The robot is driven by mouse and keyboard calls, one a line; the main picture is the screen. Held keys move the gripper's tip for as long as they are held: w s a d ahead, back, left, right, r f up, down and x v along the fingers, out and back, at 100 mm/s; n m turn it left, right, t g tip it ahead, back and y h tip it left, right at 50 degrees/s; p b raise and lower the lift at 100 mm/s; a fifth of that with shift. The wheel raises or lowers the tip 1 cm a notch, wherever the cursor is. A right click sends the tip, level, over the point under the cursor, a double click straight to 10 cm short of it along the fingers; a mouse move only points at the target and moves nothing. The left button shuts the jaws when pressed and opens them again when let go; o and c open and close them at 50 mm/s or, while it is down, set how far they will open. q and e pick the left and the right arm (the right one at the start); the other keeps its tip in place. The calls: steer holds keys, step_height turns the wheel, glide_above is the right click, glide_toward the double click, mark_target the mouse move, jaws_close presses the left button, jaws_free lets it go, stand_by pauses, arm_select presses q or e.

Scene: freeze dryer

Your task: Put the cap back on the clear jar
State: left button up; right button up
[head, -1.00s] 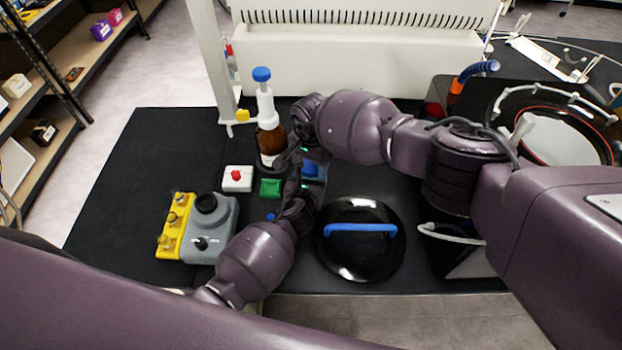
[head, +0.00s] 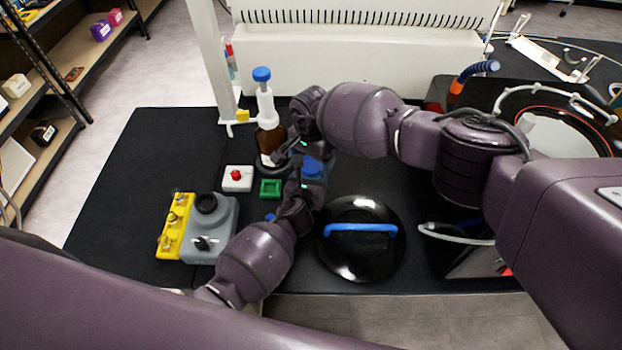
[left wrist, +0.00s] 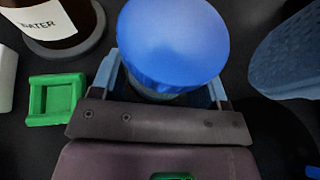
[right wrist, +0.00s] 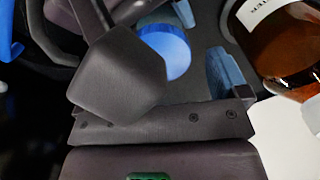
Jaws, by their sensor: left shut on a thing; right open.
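The blue cap (left wrist: 172,45) sits over the top of the clear jar (left wrist: 165,95), whose body shows only as a thin strip below it in the left wrist view. My left gripper (left wrist: 163,88) is shut around the jar just under the cap. In the right wrist view the cap (right wrist: 166,48) is just beyond my open right gripper (right wrist: 160,78), whose one blue finger shows clear of the cap. The dark body of my left gripper hides the other finger. I cannot tell whether the cap is screwed tight.
The brown water bottle (head: 270,140) stands close behind the hands. A green square holder (head: 270,188) with a hollow middle and a white box with a red button (head: 237,177) are to the left. A black lid with blue handle (head: 360,240) lies to the right.

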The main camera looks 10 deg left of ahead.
steer(key=shift+r, duration=1.4)
steer(key=shift+c, duration=0.3)
steer(key=shift+w+d+r, duration=0.1)
steer(key=shift+w+d, duration=0.05)
steer(key=shift+w+r, duration=0.1)
steer(key=shift+r, duration=0.4)
steer(key=r+n, duration=0.1)
steer(key=n, duration=0.2)
steer(key=shift+r+n, duration=0.3)
steer(key=shift+r, duration=0.1)
steer(key=shift+s+a+r+n, duration=0.2)
steer(key=shift+s+r+n, duration=0.05)
steer(key=shift+n, duration=0.75)
steer(key=shift+d+n, duration=0.1)
steer(key=shift+n, duration=0.5)
steer(key=shift+f, duration=0.1)
steer(key=shift+f, duration=3.9)
